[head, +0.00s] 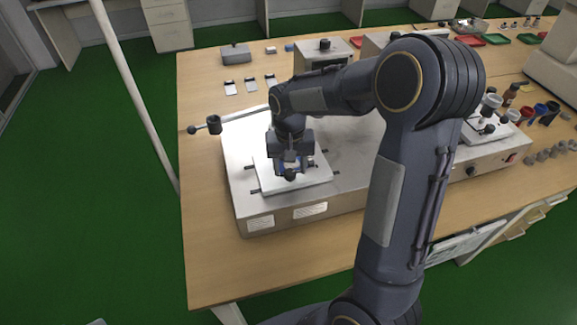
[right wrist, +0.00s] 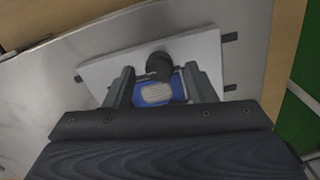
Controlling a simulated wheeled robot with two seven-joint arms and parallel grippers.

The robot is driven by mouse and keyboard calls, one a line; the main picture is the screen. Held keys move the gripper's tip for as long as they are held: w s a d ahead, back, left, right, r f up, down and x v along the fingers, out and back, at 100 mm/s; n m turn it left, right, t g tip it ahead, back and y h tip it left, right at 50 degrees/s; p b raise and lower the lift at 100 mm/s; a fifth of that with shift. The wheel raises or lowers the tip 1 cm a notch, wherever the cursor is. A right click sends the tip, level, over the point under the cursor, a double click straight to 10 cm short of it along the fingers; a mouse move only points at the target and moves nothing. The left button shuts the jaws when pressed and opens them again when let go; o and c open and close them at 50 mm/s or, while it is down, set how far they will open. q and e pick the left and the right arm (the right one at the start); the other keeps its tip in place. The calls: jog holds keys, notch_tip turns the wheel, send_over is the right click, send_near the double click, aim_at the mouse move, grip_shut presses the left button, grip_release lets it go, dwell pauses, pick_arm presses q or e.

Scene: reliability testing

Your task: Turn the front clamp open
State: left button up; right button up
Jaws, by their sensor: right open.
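The test machine (head: 345,192) is a low grey metal box on the table. A white plate (head: 310,177) lies on its top and also shows in the right wrist view (right wrist: 208,48). A black knob (head: 290,175), which looks like the front clamp, stands at this plate; in the right wrist view the knob (right wrist: 158,64) lies between and just beyond my fingertips. A blue piece with a pale patch (right wrist: 157,93) is below the knob. My right gripper (head: 289,163) is open and points down over the plate; its fingers (right wrist: 160,76) flank the knob, contact unclear. My left gripper is not in view.
A lever arm with a black cylinder (head: 214,124) sticks out at the machine's left. Small metal plates (head: 230,87) and a grey box (head: 235,53) lie behind. Another instrument with cups (head: 489,128) stands right. The table's left front (head: 212,262) is bare.

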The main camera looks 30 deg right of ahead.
jog(key=shift+f, duration=0.45)
jog(key=shift+c, duration=0.4)
jog(key=c, duration=0.9)
